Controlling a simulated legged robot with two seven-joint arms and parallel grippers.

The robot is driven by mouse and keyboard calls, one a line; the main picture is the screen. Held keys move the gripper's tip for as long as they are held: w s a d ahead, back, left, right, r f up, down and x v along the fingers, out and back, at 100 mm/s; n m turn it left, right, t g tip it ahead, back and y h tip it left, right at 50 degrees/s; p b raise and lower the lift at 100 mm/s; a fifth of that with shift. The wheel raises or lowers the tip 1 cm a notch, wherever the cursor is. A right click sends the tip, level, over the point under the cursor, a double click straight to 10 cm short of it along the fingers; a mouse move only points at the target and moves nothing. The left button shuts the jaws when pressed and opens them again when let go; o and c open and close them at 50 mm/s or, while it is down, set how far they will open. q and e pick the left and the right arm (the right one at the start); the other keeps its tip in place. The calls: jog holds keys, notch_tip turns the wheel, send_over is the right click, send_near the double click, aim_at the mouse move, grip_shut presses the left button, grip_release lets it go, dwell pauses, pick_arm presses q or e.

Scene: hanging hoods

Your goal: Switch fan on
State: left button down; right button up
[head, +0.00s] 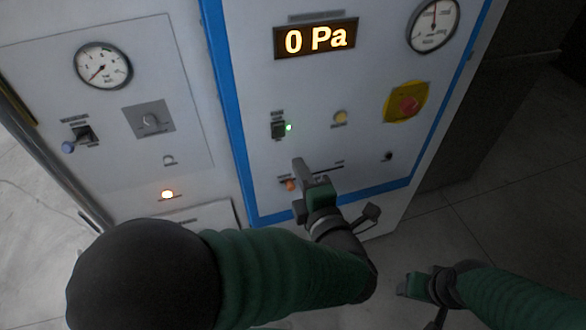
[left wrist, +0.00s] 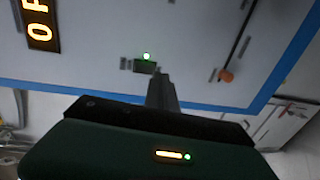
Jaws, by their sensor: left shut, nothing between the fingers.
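A small dark switch (head: 278,130) with a lit green lamp (head: 289,127) beside it is on the white panel (head: 335,95) with the blue frame; its label is too small to read. The switch also shows in the left wrist view (left wrist: 138,65), with the green lamp (left wrist: 146,56). My left gripper (head: 299,166) is shut and empty, its tip below and slightly right of the switch in the head view. In the left wrist view its fingers (left wrist: 160,82) reach close to the switch; contact cannot be told. My right gripper (head: 412,285) is at the lower right, away from the panel.
A display (head: 316,38) reads "0 Pa". An orange slider knob (head: 290,185) sits just below my left fingertips. A red emergency button (head: 407,106) and a yellowish button (head: 341,117) are to the right.

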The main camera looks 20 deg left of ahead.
pick_arm(q)
jog(key=shift+s+d+f+b, duration=0.9)
jog(key=shift+s+d+b, duration=0.65)
jog(key=shift+s+d, duration=0.8)
jog(key=w+a+f+m+g+h+b, duration=0.1)
jog(key=w+f+m+h+b, duration=0.2)
jog(key=w+f+m+h, duration=0.35)
jog(key=w+a+f+m+g+h+b, duration=0.1)
jog(key=w+f+m+h+b, duration=0.25)
jog(key=f+m, duration=0.6)
jog(key=s+a+f+m+g+b, duration=0.3)
jog(key=s+a+f+m+g, duration=0.5)
jog(key=s+a+f, duration=0.4)
jog(key=s+f+g, duration=0.1)
jog(key=s+f, duration=0.2)
jog(key=shift+s+a+f+m+y, duration=0.2)
jog(key=shift+s+a+m+y, duration=0.1)
jog(key=shift+a+y, duration=0.1)
pick_arm(e)
jog(key=s+a+x, duration=0.1)
jog(key=s+x, duration=0.1)
jog(key=x, duration=1.1)
jog(key=shift+f, duration=0.45)
